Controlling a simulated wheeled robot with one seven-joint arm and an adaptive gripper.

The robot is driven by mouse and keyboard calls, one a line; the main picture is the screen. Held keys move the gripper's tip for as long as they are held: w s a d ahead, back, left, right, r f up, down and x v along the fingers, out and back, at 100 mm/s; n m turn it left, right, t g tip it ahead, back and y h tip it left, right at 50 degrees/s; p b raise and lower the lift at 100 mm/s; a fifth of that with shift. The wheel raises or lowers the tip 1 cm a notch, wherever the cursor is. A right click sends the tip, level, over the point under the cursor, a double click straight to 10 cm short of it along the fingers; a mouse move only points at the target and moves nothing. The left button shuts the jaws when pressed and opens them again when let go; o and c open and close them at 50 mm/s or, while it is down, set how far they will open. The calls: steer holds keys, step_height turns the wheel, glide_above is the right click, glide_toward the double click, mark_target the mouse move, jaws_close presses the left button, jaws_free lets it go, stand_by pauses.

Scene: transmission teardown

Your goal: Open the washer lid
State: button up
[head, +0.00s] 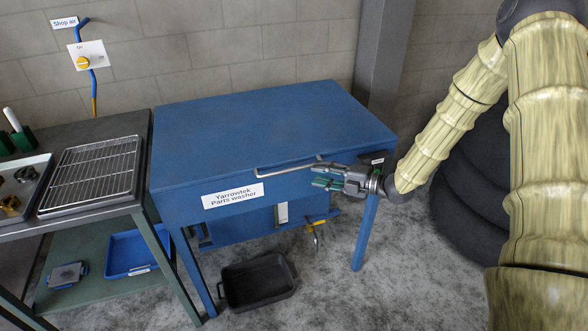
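The parts washer (232,197) is a blue cabinet on legs in the middle of the head view, with a white label on its front. Its flat blue lid (255,125) lies shut on top. A light metal bar handle (285,169) runs along the lid's front edge. My gripper (322,176), with green finger pads, is at the right end of the handle, in front of the washer's front right part. The fingers overlap the handle's right end in the picture. I cannot tell whether they touch it or close around it.
A bench with a wire rack (92,173) and a metal tray (22,190) stands at the left. A black bin (258,283) is on the floor below the washer. A grey column (383,55) stands behind right. A yellow-handled valve (316,224) hangs beneath.

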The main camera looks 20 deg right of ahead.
mark_target(294, 168)
steer(key=p+x, duration=0.2)
steer(key=x, duration=0.7)
steer(key=shift+w+a+f, duration=0.1)
steer(key=shift+w+a, duration=0.1)
steer(key=shift+a, duration=0.05)
steer(key=shift+s, duration=0.1)
jaws_close()
